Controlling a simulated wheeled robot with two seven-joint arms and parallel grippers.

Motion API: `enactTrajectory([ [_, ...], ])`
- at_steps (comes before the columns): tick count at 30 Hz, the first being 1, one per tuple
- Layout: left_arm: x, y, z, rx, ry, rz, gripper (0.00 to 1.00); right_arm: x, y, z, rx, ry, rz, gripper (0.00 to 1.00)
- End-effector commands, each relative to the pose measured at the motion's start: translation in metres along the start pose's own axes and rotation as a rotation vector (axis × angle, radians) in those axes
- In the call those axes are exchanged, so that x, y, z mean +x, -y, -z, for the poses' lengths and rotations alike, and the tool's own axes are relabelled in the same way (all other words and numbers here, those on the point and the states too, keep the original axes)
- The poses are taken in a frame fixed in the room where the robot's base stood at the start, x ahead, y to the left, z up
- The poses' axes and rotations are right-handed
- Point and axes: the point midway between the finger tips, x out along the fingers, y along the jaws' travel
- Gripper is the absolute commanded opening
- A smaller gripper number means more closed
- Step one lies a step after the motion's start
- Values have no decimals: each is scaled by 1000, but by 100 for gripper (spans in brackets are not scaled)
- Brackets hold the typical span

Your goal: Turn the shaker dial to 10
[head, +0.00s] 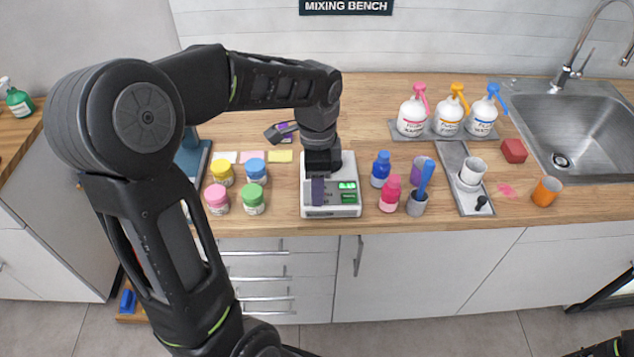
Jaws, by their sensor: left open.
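A white box-shaped device (345,210) with green lit displays stands near the front edge of the wooden counter; it may be the shaker. No dial can be made out on it, and my left gripper hides part of its top and front. My left gripper (318,190) points down over the left part of this device and is open. Whether it touches the device cannot be told. A grey plate (452,160) farther right bears a white cup (472,172) and has a small black knob (482,203) at its front end. My right gripper is out of view.
Several small colored jars (253,200) stand left of the white device. Blue (381,170) and pink (390,194) bottles and a grey cup (417,204) stand close to its right. Pump bottles (450,115) are behind, and a sink (580,135) is at right.

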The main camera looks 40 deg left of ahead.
Motion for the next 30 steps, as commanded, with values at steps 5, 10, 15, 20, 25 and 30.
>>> enactTrajectory([
  [5,-1,0,0,0,0,0,48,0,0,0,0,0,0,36],
  [10,-14,0,1,0,-1,2,48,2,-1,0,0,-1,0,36],
  [15,-42,1,1,0,-2,5,48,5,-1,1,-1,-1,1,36],
  [20,-66,1,1,1,-2,3,48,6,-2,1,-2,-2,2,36],
  [25,-78,0,0,0,-1,0,48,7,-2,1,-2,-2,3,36],
  [30,-78,0,0,0,0,0,48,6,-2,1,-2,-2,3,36],
])
